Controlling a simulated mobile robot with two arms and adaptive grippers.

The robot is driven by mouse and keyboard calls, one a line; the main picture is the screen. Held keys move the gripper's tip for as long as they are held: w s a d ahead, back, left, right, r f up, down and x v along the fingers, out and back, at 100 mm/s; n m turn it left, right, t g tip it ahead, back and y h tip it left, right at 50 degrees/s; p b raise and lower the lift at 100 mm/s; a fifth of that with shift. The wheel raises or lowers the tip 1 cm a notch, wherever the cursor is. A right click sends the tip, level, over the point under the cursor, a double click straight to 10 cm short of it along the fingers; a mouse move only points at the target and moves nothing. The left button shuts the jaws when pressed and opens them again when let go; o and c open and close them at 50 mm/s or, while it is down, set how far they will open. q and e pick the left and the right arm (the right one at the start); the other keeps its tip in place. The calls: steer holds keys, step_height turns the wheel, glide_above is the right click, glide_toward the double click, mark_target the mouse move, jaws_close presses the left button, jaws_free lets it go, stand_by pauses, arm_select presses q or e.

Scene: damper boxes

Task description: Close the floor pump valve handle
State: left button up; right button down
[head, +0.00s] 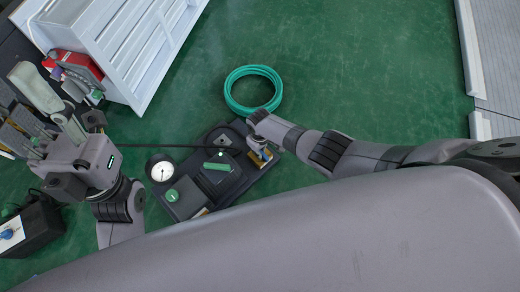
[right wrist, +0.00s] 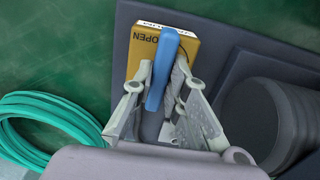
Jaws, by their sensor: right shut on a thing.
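The blue valve handle (right wrist: 161,70) stands in front of a yellow plate (right wrist: 143,45) marked OPEN in the right wrist view. My right gripper (right wrist: 160,88) is shut on the handle, with its pale fingers on either side of it. In the head view, my right gripper (head: 258,146) is at the right edge of the dark floor pump unit (head: 231,184), beside the yellow plate (head: 264,158). The handle's lower part is hidden by the fingers. My left gripper (head: 52,138) is at the far left, away from the pump; its finger opening is unclear.
A coiled green hose (head: 253,107) lies on the green floor just beyond the pump. A round gauge (head: 161,171) is at the pump's left side. A white slatted cabinet (head: 125,45) stands at the upper left. Open floor lies right of the hose.

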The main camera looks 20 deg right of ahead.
steer(key=c, duration=1.6)
jaws_free()
steer(key=shift+r, duration=0.15)
step_height(320, 180, up, 12)
steer(key=shift+f, duration=0.15)
